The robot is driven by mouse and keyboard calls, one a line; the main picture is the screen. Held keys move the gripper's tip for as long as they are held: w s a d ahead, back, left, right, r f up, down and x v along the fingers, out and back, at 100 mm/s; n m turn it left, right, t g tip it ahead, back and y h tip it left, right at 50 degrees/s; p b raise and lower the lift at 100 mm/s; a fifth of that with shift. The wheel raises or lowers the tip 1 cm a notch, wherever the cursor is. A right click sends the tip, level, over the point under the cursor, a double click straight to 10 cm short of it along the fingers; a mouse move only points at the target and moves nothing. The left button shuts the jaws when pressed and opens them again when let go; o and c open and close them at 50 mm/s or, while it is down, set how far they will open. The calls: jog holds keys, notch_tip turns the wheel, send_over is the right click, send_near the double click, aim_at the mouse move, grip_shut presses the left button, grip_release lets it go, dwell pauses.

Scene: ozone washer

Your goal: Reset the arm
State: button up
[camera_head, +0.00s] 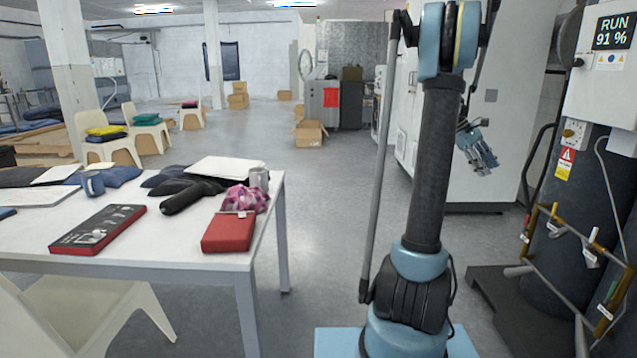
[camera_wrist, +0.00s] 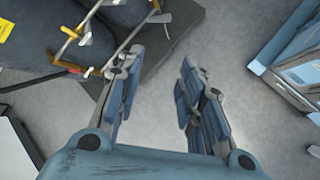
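My gripper (camera_head: 479,152) hangs to the right of my upright arm in the head view, in the air in front of a white cabinet. In the wrist view my gripper (camera_wrist: 152,85) shows two blue-padded fingers spread apart, with bare grey floor between them. It is open and holds nothing. My arm (camera_head: 430,160) rises from its blue base at the lower right of the head view.
To the left is a white table (camera_head: 150,240) with a red box (camera_head: 228,232) and other items. A chair (camera_head: 75,310) stands at its front. Open floor lies behind.

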jog(key=s+a+f+m+t+y, duration=0.1)
jog(key=s+a, duration=0.4)
jog(key=a, duration=0.3)
jog(key=s+a+t+y, duration=0.1)
jog(key=s+a+t, duration=0.1)
jog(key=s+a, duration=0.35)
jog(key=s+a+f+m+t+y, duration=0.1)
jog(key=s+a, duration=0.2)
jog(key=a, duration=0.6)
jog(key=s+a+f+m+t+y, duration=0.2)
jog(key=s+a+f+y, duration=0.1)
jog(key=s+a+f, duration=1.1)
jog(key=s+a, duration=0.3)
jog(key=shift+s+a+f+m+y, duration=0.15)
jog(key=shift+s+f+m+y, duration=0.15)
jog(key=shift+f+y, duration=0.1)
